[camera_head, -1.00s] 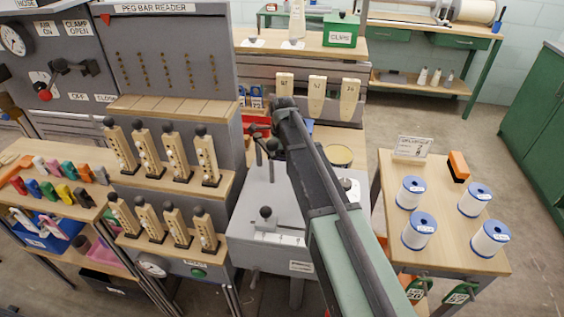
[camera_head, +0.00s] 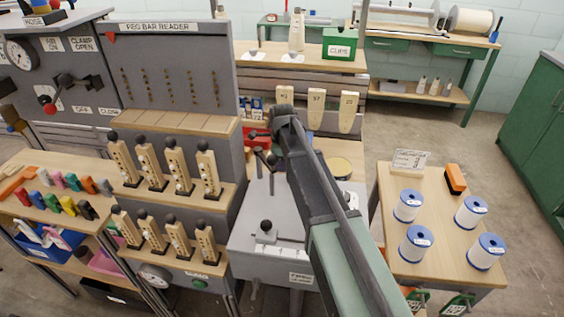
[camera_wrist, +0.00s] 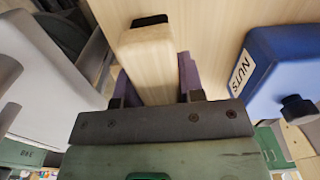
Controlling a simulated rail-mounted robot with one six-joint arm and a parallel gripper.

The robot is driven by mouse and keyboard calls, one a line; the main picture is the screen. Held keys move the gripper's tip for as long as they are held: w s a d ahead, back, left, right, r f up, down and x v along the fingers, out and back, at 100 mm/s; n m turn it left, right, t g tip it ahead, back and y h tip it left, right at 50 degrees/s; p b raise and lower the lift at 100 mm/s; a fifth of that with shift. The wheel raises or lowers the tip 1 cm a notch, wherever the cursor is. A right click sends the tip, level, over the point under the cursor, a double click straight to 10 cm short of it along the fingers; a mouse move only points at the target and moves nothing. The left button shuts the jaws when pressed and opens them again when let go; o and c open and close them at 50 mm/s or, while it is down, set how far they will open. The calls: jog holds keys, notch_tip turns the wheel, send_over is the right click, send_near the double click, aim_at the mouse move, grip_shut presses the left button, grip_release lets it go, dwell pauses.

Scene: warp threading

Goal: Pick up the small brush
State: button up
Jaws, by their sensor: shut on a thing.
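A pale wooden block with a black patch at its far end, which looks like the small brush (camera_wrist: 150,55), sits between the purple fingers of my gripper (camera_wrist: 156,85) in the wrist view. The fingers are shut on its two sides. Its bristles cannot be made out clearly. A pale wooden surface lies behind it, and I cannot tell whether the brush touches it. In the head view my arm hides the gripper and the brush.
A blue box marked NUTS (camera_wrist: 285,70) is close on the right in the wrist view. In the head view, the peg bar reader (camera_head: 170,70) stands left of my arm. A table (camera_head: 440,230) with several white spools is on the right. Open floor (camera_head: 430,130) lies behind it.

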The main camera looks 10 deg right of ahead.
notch_tip(320, 180, up, 18)
jog(key=p, duration=1.6)
jog(key=shift+p, duration=0.3)
jog(key=shift+o, duration=1.2)
jog(key=shift+c, duration=0.6)
